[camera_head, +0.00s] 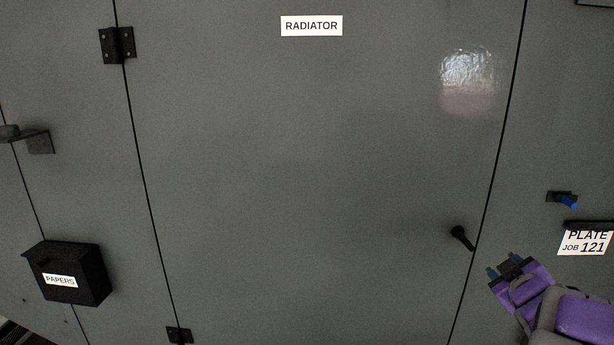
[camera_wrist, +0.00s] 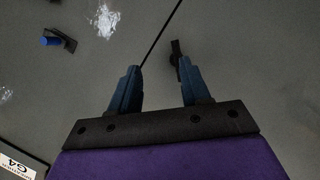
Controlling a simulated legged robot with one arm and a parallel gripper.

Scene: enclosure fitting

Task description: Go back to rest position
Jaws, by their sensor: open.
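My gripper (camera_head: 503,265) is at the lower right of the head view, in front of the grey panels. Its two blue fingers are apart, and nothing shows between them. In the wrist view, my gripper (camera_wrist: 160,76) also shows open and empty. A black door handle (camera_head: 461,237) is just above and left of it in the head view. The handle (camera_wrist: 178,55) shows beyond the right fingertip in the wrist view. I cannot tell whether they touch.
The large grey door (camera_head: 310,150) has a RADIATOR label (camera_head: 311,26). A black PAPERS box (camera_head: 75,273) is at lower left. At right are a blue-tipped fitting (camera_head: 567,201) and a PLATE JOB 121 card (camera_head: 586,242), close to my arm. The door's middle is clear.

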